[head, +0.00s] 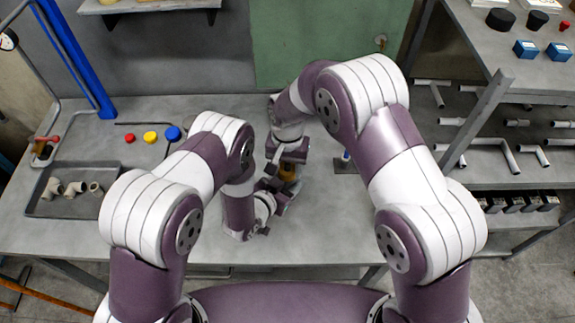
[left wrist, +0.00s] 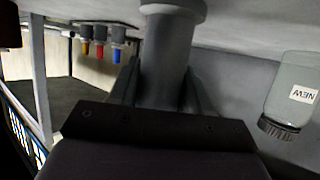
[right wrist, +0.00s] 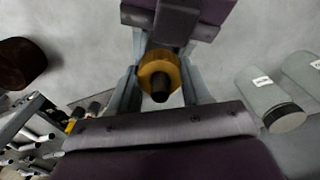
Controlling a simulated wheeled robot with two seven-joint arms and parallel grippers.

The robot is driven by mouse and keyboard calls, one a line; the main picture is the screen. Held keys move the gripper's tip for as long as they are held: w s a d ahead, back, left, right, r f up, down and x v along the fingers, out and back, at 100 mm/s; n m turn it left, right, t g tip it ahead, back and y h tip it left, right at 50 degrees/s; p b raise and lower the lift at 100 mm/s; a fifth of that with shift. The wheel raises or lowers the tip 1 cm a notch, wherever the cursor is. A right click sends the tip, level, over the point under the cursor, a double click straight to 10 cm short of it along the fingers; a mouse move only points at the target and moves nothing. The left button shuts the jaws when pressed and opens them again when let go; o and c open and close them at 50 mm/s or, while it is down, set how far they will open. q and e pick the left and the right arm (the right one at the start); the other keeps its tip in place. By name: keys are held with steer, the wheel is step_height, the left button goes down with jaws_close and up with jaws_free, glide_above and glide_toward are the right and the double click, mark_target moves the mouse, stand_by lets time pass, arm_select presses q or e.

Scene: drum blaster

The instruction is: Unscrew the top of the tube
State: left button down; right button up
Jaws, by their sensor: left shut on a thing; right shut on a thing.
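The tube (left wrist: 168,65) is a grey upright cylinder with a wider flange, which appears at the upper end in the left wrist view. My left gripper (head: 279,189) is shut on the tube, with a finger on each side. The top of the tube (right wrist: 159,72) is a yellow-brown ring with a dark round piece in its middle; it also shows as a small amber patch in the head view (head: 288,172). My right gripper (right wrist: 160,88) is shut on the top, with a finger on each side. The arms hide most of the tube in the head view.
A grey tray (head: 42,211) with pipe fittings lies at the left of the table. Red (head: 130,138), yellow (head: 150,137) and blue (head: 173,133) pieces stand near it. The front right of the table (head: 325,225) is clear.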

steer(key=n, duration=0.3)
steer(key=o, duration=1.2)
steer(key=shift+r, duration=2.3)
steer(key=shift+c, duration=0.4)
step_height(320, 180, up, 3)
steer(key=m, duration=0.3)
steer(key=shift+f+m, duration=0.15)
steer(key=shift+m, duration=0.85)
step_height(320, 180, down, 7)
steer(key=shift+f, duration=0.15)
